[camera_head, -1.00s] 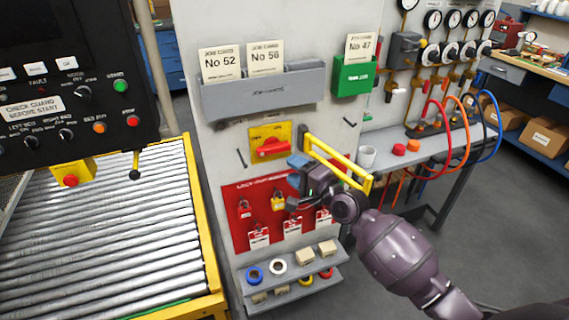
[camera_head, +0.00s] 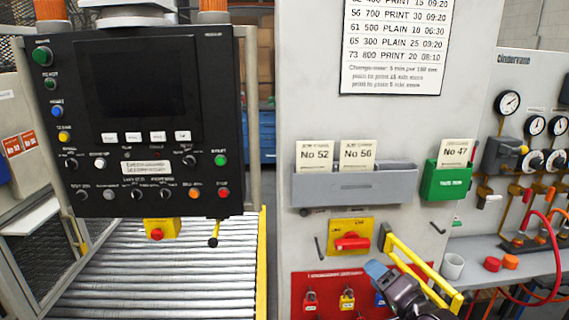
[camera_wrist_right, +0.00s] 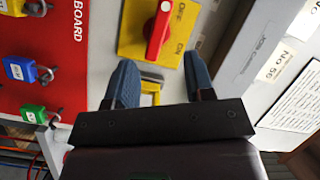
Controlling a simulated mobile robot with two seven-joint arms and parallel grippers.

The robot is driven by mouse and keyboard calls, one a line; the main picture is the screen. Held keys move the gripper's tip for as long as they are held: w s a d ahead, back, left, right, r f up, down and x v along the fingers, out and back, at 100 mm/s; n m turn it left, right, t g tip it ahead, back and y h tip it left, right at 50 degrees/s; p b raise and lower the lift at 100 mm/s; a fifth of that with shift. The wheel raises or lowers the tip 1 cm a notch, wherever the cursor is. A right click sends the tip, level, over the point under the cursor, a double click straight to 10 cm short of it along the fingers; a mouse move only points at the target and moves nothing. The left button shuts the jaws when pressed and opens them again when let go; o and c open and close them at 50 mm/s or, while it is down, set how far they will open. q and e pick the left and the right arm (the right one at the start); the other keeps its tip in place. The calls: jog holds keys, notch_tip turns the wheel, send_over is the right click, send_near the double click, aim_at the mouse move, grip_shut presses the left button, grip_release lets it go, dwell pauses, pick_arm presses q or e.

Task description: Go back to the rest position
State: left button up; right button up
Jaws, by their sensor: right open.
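My right gripper (camera_head: 378,272) is in the lower right of the head view, just below the red rotary switch (camera_head: 352,241) on its yellow plate and left of the yellow handle bar (camera_head: 425,272). In the right wrist view my right gripper (camera_wrist_right: 160,80) has its two blue fingertips spread apart with nothing held between them. The red switch (camera_wrist_right: 158,30) on its yellow plate (camera_wrist_right: 180,45) lies beyond the fingertips. My left gripper is not in view.
A red lockout board (camera_head: 330,285) with padlocks is below the switch. A grey job card holder (camera_head: 355,187) and a green holder (camera_head: 446,182) are above. The control panel (camera_head: 145,120) stands left over a roller conveyor (camera_head: 160,275). A white cup (camera_head: 453,266) is at the right.

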jog(key=s+d+f+n+g+h, duration=0.2)
jog(key=s+f+n+h, duration=0.1)
jog(key=s+f, duration=0.7)
jog(key=s+d+f+n+g+h, duration=0.2)
jog(key=s+f, duration=0.8)
jog(key=s, duration=0.7)
jog(key=d+n+h, duration=0.1)
jog(key=n+h, duration=0.1)
jog(key=n, duration=0.1)
jog(key=shift+f+n, duration=0.2)
jog(key=shift+n, duration=0.2)
jog(key=shift+c, duration=0.6)
jog(key=shift+w+d, duration=0.1)
jog(key=shift+w, duration=0.05)
